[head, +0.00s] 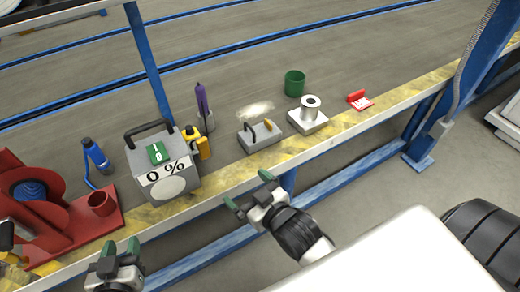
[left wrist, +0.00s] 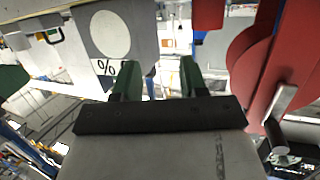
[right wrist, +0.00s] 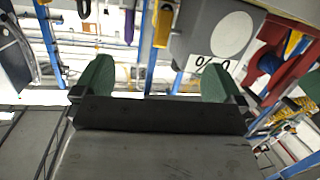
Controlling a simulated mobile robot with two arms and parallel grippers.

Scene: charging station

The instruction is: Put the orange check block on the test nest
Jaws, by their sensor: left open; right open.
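A small orange piece (head: 268,125), which may be the orange check block, stands on a grey plate (head: 262,143) beside a dark handle, at the middle of the bench in the head view. I cannot tell for sure which thing is the test nest; a pale square base (head: 308,127) with a metal spool on it stands to the right of the plate. My right gripper (head: 248,190) is open and empty, in front of the bench edge and short of the plate. My left gripper (head: 120,250) is open and empty, near the red stand.
A grey box (head: 184,188) with a "0 %" display and a yellow-orange tool (head: 203,148) stand left of the plate. A red stand (head: 110,222), blue bottle (head: 95,155), purple tool (head: 202,100), green cup (head: 294,82) and red sign (head: 358,98) are around. A blue post rises behind the box.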

